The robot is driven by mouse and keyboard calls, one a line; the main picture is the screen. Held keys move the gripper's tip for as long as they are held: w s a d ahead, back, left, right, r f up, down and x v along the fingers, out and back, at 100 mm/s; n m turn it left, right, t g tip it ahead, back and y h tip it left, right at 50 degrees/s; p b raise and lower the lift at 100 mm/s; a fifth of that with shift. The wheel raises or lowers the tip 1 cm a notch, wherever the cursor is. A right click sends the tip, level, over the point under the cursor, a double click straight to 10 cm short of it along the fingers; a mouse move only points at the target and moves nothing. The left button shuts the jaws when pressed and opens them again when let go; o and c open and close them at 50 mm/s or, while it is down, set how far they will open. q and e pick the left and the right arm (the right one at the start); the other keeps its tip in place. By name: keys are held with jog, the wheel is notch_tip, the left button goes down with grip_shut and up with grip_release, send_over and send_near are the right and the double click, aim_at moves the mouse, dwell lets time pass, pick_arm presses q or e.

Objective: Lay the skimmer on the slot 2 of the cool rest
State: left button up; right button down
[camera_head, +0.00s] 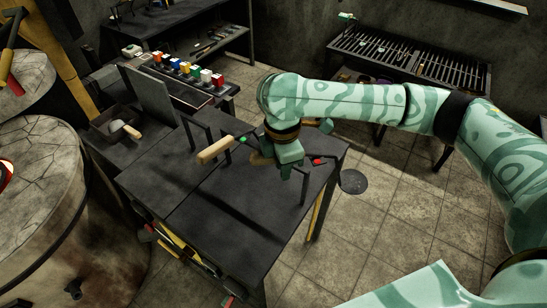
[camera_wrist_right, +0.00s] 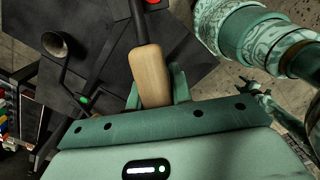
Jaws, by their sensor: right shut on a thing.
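My right gripper (camera_head: 287,170) is low over the dark table in the head view. In the right wrist view, my right gripper (camera_wrist_right: 157,92) is shut on a pale wooden handle (camera_wrist_right: 151,72), with a dark rod running on from it. I take this as the skimmer; its handle (camera_head: 262,158) shows partly behind my gripper in the head view. A dark round disc (camera_head: 352,181) beyond the table's right edge looks like its head. Dark upright frames (camera_head: 305,185) on the table appear to be the rest. I cannot tell which slot is which. My left gripper is not seen.
Another wooden handle (camera_head: 215,150) lies left of my gripper, near a green light. A red light (camera_head: 318,162) is to its right. The front of the table (camera_head: 225,225) is clear. A grated bench (camera_head: 410,65) stands behind; a round furnace (camera_head: 50,200) is at left.

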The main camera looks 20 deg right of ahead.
jog(key=shift+w+a+f+n+p, duration=0.25)
jog(key=shift+n+p, duration=0.2)
jog(key=shift+n, duration=1)
jog(key=shift+w+a+f+n+p, duration=0.1)
jog(key=shift+a+f+n+p, duration=0.25)
jog(key=shift+n, duration=1.05)
jog(key=shift+w+a+f+n+p, duration=0.25)
jog(key=shift+n+p, duration=0.3)
jog(key=shift+n, duration=0.9)
jog(key=shift+r, duration=0.1)
jog(key=shift+s+a+f+b, duration=0.1)
jog(key=shift+f+b, duration=0.15)
jog(key=shift+f, duration=1.15)
jog(key=shift+s+f+b, duration=0.1)
jog(key=shift+f+b, duration=0.1)
jog(key=shift+f, duration=1.2)
jog(key=shift+w+f+p, duration=0.1)
jog(key=shift+f+p, duration=0.05)
jog(key=shift+p, duration=0.25)
